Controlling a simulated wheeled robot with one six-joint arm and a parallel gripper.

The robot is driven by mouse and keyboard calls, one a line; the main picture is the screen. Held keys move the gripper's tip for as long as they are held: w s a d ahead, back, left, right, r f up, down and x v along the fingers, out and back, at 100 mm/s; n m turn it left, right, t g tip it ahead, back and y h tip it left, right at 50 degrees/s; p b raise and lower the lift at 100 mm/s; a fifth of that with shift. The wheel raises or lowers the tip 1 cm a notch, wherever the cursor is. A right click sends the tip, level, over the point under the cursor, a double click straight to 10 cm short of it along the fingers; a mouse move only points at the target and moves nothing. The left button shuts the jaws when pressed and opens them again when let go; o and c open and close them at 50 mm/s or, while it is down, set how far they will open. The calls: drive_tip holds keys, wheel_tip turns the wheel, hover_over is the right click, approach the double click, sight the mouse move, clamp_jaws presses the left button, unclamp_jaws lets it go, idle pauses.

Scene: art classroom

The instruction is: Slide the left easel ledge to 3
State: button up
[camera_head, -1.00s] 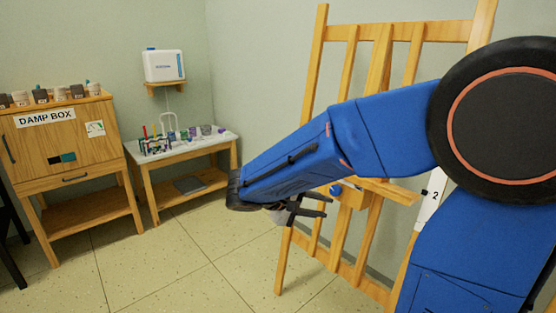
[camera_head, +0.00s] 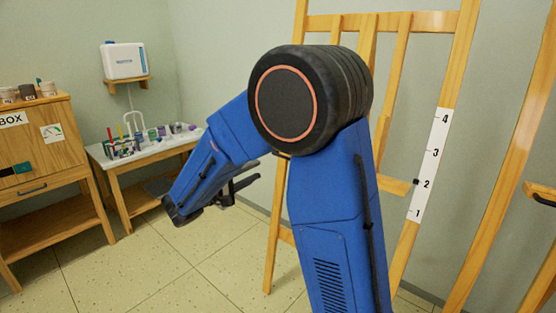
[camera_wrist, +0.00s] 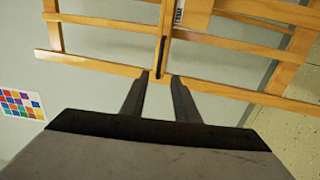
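The left easel (camera_head: 457,70) is a tall wooden frame. Its numbered scale (camera_head: 431,165) runs from 1 to 4 on the right upright. The ledge (camera_head: 396,186) shows only at its right end, where a small black pointer (camera_head: 416,182) sits at about 2. My arm hides the rest of the ledge, including any knob. My gripper (camera_head: 246,184) is left of the easel, its two dark fingers pointing right, apart from the ledge in the picture. In the wrist view my gripper (camera_wrist: 159,79) has a clear gap between its fingers. Wooden easel bars (camera_wrist: 100,62) lie beyond them.
Another easel (camera_head: 515,150) stands at the right edge, with its own ledge (camera_head: 540,187). A supply table (camera_head: 150,163) and a wooden damp box cabinet (camera_head: 45,165) stand at the left. Tiled floor (camera_head: 185,265) is open between them and the left easel.

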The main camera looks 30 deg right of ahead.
drive_tip(key=x, duration=1.3)
drive_tip(key=shift+d, duration=0.25)
clamp_jaws()
